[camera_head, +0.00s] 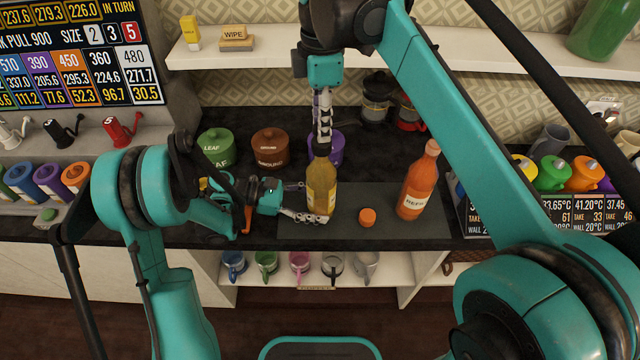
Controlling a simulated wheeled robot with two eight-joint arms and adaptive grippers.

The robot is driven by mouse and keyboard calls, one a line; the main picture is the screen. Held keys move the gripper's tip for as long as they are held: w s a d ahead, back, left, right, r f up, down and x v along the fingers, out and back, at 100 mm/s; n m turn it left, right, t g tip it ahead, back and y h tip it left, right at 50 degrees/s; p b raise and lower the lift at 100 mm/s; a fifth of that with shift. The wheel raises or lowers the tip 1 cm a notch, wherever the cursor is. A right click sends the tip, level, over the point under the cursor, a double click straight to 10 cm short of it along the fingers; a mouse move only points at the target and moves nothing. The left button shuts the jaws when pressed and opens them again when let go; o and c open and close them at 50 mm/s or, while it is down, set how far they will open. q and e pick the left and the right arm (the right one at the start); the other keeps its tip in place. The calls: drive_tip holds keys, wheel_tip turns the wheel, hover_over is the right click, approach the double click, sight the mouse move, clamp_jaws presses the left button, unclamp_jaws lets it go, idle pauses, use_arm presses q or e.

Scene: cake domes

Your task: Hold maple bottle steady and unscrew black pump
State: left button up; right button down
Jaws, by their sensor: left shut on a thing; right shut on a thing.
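The maple bottle (321,188), amber-yellow with a pale label, stands upright on a dark mat (300,232). My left gripper (308,215) comes in from the left and is shut on the bottle low down, near its base. My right gripper (323,140) points down from above and is shut at the top of the bottle's neck. The black pump is mostly hidden by its fingers, so whether its thread is loose cannot be told.
An orange bottle (418,182) stands on the mat to the right, with a small orange cap (367,217) between the bottles. Brown (271,149) and green (217,147) canisters stand behind. A shelf (260,50) hangs above, and mugs (299,264) sit below the counter.

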drive_tip(key=shift+r, duration=0.45)
drive_tip(key=shift+r, duration=0.35)
drive_tip(key=shift+r, duration=0.25)
drive_tip(key=shift+r, duration=1.95)
use_arm(q)
drive_tip(key=o, duration=1.4)
drive_tip(key=shift+c, duration=0.2)
drive_tip(key=shift+a, duration=0.1)
drive_tip(key=v, duration=1.2)
